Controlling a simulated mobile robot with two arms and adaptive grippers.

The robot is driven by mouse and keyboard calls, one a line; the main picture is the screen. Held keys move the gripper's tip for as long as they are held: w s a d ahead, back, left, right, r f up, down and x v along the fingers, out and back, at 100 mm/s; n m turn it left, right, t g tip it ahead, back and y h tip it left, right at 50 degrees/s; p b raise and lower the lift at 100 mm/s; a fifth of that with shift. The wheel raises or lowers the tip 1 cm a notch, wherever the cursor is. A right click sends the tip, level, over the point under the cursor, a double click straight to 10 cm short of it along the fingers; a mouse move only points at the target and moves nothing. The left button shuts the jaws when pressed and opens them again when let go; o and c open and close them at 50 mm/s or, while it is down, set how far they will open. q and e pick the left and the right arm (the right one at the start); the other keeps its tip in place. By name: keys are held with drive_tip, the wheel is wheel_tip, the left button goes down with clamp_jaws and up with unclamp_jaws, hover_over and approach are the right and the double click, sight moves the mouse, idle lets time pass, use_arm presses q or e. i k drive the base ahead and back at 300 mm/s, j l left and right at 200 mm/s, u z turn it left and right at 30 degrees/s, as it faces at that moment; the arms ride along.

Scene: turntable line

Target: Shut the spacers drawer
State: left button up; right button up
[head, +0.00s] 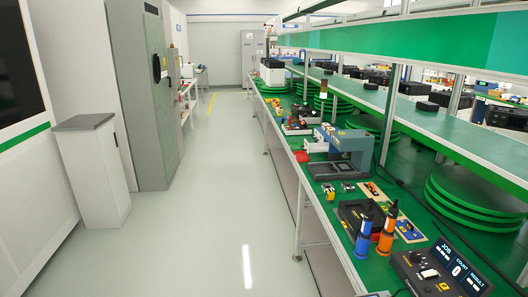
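I cannot pick out a spacers drawer in the head view. A tall grey cabinet (140,90) stands against the left wall, with a dark round fitting on its narrow side. A white pedestal cabinet (92,172) with a grey top stands nearer on the left. No drawer label can be read on either. Neither of my grippers is in view.
A long green workbench (320,205) runs along the right. The pale aisle floor (215,190) is clear.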

sight(316, 146)
drive_tip(key=i+j, duration=0.15)
drive_tip(key=i, duration=0.8)
drive_tip(key=i+j, duration=0.1)
drive_tip(key=i, duration=0.9)
